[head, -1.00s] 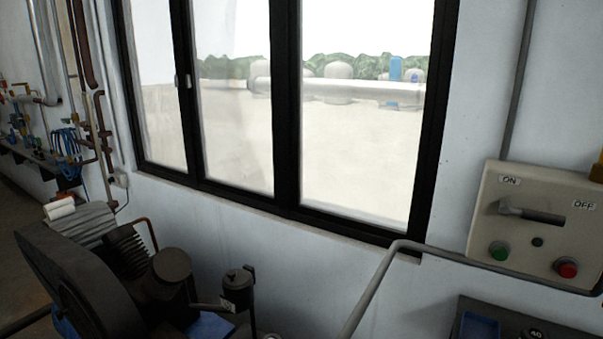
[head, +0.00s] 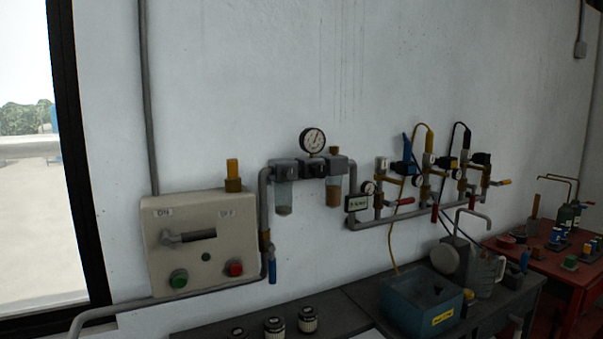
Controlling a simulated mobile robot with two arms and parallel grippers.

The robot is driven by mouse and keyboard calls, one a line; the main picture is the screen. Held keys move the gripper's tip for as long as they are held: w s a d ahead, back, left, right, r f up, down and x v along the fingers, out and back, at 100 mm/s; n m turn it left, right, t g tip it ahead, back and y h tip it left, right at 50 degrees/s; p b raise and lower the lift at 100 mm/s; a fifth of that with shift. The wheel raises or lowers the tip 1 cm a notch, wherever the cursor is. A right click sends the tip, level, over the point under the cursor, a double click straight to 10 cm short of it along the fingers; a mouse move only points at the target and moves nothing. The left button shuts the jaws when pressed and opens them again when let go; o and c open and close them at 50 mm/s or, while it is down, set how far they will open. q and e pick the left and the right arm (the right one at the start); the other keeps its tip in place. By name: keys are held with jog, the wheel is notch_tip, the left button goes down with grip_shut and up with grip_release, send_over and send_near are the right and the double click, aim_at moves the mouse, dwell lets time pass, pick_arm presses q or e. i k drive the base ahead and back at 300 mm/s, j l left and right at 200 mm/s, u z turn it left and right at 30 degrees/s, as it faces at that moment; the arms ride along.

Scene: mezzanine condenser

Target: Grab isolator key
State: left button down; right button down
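No isolator key can be made out for sure in the head view. A beige isolator box (head: 215,256) is on the wall at the left, with ON and OFF labels. Its grey lever handle (head: 190,236) points across the front, its pivot at the ON side. Below the handle are a green button (head: 179,279) and a red button (head: 235,269). Neither of my grippers is in view.
A grey bench (head: 335,315) with several small dark-and-white cylinders runs along the bottom. A blue-grey bin (head: 412,312) stands on it. A gauge (head: 312,140), filter bowls and valved pipework hang on the wall. A red table (head: 545,262) stands at the right.

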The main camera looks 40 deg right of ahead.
aim_at(232, 167)
jog(key=l+z, duration=0.1)
jog(key=z, duration=0.7)
